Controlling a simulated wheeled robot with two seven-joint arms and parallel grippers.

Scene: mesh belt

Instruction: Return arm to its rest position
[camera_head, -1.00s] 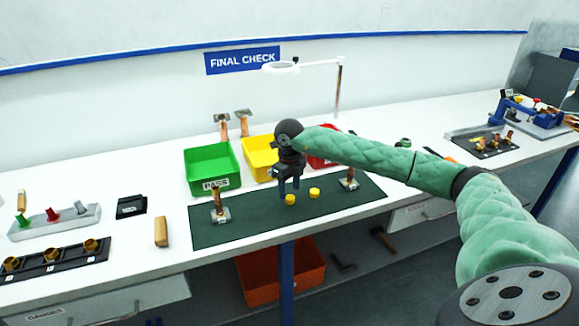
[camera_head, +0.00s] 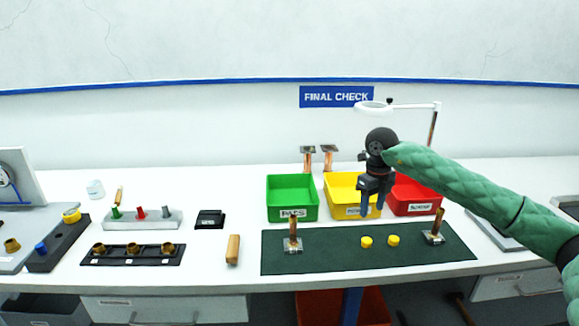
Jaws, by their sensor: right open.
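My right gripper (camera_head: 372,214) hangs with its fingers pointing down, open and empty. It is in front of the yellow bin (camera_head: 342,190) and hides part of it, above the back edge of the dark green mat (camera_head: 330,258). My right arm (camera_head: 480,198), in a green quilted sleeve, reaches in from the right. Two small yellow pieces, one on the left (camera_head: 366,242) and one on the right (camera_head: 393,240), lie on the mat below the gripper and apart from it. My left gripper is not in view.
A green bin (camera_head: 292,212) and a red bin (camera_head: 415,208) flank the yellow one. Copper-coloured posts on plates stand at the mat's left (camera_head: 293,238) and right (camera_head: 434,230). A lamp (camera_head: 374,106) rises behind. A black gauge strip (camera_head: 133,255) and a wooden block (camera_head: 233,249) lie left.

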